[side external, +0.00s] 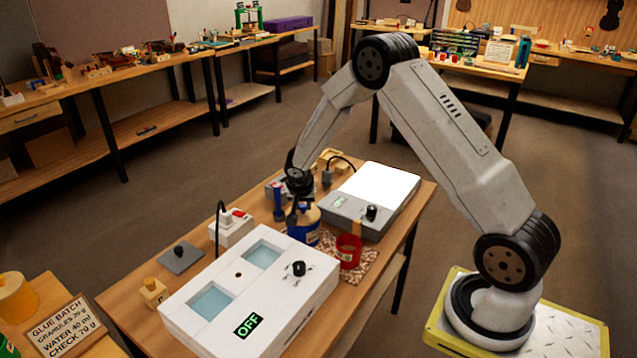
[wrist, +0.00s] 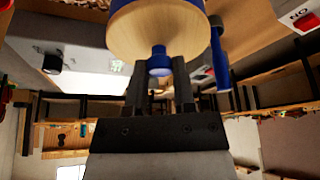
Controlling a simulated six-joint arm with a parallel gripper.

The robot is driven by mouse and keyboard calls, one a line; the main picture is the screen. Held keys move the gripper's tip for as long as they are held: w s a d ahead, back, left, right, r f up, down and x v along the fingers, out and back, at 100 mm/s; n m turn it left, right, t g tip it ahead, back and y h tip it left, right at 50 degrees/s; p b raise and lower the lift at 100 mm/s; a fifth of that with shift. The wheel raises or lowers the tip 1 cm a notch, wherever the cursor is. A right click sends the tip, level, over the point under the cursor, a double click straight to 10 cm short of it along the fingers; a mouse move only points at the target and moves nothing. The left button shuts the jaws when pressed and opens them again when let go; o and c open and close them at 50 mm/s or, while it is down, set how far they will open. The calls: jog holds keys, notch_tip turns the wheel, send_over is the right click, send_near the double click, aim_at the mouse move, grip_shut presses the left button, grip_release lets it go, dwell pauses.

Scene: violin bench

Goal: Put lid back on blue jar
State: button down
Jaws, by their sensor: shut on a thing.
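The blue jar (side external: 303,234) stands on the bench in the middle of the side view, with a pale label on its front. A round wooden lid (wrist: 155,30) with a blue knob (wrist: 159,62) fills the top of the wrist view. My gripper (wrist: 159,82) is shut on the knob. In the side view my gripper (side external: 299,188) points down over the jar, and the lid (side external: 306,213) shows at the jar's mouth. A little blue shows behind the lid's edge in the wrist view. I cannot tell whether the lid is fully seated.
A red cup (side external: 348,251) stands close on the right, on a speckled mat (side external: 366,264). A blue-handled tool (side external: 279,204) is close on the left. A white bath unit (side external: 205,325) reading OFF is in front; a lit panel (side external: 378,188) lies behind right.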

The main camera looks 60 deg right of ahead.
grip_release()
dwell(0.3)
jog(key=shift+r, duration=0.15)
jog(key=shift+r, duration=3.35)
grip_shut()
jog(key=shift+f, duration=2.75)
dwell(0.3)
